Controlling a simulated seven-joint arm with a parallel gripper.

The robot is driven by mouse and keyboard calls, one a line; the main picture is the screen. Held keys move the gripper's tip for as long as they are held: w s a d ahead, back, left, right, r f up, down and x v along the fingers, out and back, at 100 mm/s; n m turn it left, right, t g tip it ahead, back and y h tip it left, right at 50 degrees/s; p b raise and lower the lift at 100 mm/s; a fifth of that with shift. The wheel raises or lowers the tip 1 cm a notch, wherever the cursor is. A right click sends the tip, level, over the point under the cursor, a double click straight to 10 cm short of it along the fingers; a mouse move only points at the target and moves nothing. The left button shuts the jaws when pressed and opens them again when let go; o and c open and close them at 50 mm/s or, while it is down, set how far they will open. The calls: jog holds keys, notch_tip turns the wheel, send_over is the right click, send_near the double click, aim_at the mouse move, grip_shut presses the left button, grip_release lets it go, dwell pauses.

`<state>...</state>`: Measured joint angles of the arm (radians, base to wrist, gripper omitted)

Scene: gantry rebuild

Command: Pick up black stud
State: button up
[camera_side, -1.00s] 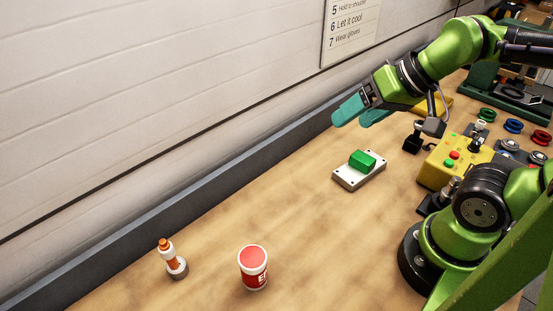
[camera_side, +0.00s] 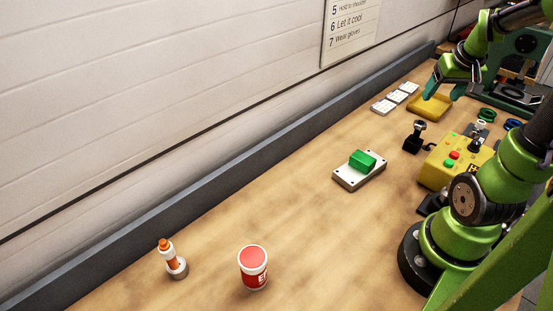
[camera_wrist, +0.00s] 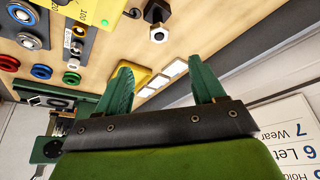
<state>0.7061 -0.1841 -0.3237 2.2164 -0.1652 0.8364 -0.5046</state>
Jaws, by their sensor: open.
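My gripper (camera_side: 445,92) is at the back right in the side view, above the yellow pad. In the wrist view its two green fingers (camera_wrist: 162,78) are apart with nothing held between them. A black piece (camera_side: 412,144) with a silver hex end stands on the bench left of the yellow control box.
A yellow pad (camera_side: 430,106) and white tiles (camera_side: 396,97) lie near my gripper. A yellow control box (camera_side: 441,170) stands right of the black piece. A white plate with a green block (camera_side: 362,160), a red-and-white tub (camera_side: 253,268) and an orange-topped bottle (camera_side: 172,258) are farther left. Bench between is clear.

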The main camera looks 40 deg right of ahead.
aim_at(421, 122)
jog(key=x, duration=1.5)
jog(key=shift+f, duration=0.35)
jog(key=shift+c, duration=0.3)
grip_shut()
